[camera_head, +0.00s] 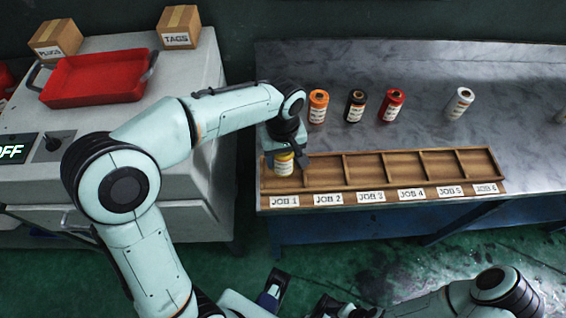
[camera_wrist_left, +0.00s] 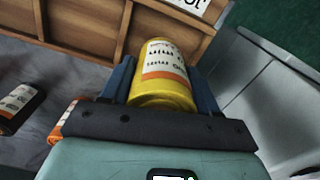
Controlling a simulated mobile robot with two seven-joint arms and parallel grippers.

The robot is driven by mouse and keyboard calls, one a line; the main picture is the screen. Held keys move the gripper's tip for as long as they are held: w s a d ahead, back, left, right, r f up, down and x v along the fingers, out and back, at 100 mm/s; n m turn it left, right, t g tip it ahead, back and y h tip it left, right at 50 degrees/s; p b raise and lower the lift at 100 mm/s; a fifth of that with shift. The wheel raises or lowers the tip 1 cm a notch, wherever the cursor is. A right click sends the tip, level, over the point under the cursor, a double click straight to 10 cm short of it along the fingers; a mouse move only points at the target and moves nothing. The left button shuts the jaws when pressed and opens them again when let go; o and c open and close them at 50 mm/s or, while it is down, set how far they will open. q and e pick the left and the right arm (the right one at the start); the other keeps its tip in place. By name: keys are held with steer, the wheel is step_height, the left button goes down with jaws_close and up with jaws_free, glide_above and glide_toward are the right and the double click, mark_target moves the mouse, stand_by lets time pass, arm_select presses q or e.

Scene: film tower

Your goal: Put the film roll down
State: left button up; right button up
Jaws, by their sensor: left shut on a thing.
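A yellow film roll (camera_head: 284,167) with a white and orange label is held in my left gripper (camera_head: 286,150). It is at the JOB 1 compartment, the leftmost one of the wooden tray (camera_head: 398,187). I cannot tell whether its base touches the tray floor. In the left wrist view the film roll (camera_wrist_left: 162,75) sits between the two blue fingers (camera_wrist_left: 162,88), which are shut on it. My right gripper (camera_head: 298,294) is low at the bottom edge, away from the bench; its jaw state is unclear.
Orange (camera_head: 318,107), black (camera_head: 356,106), red (camera_head: 392,105) and white (camera_head: 460,104) rolls stand behind the tray on the metal bench (camera_head: 500,85). The other tray compartments look empty. A red bin (camera_head: 98,79) and the boxes PLUGS (camera_head: 56,38) and TAGS (camera_head: 179,27) are at left.

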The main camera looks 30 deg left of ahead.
mark_target(283, 163)
arm_select(q)
steer(key=shift+f, duration=1.7)
steer(key=shift+f+b, duration=0.1)
steer(key=shift+b, duration=0.2)
steer(key=o, duration=1.2)
steer(key=shift+c, duration=0.2)
steer(key=shift+r, duration=0.25)
step_height(283, 163, up, 12)
steer(key=shift+f+p, duration=0.1)
steer(key=shift+p, duration=1.1)
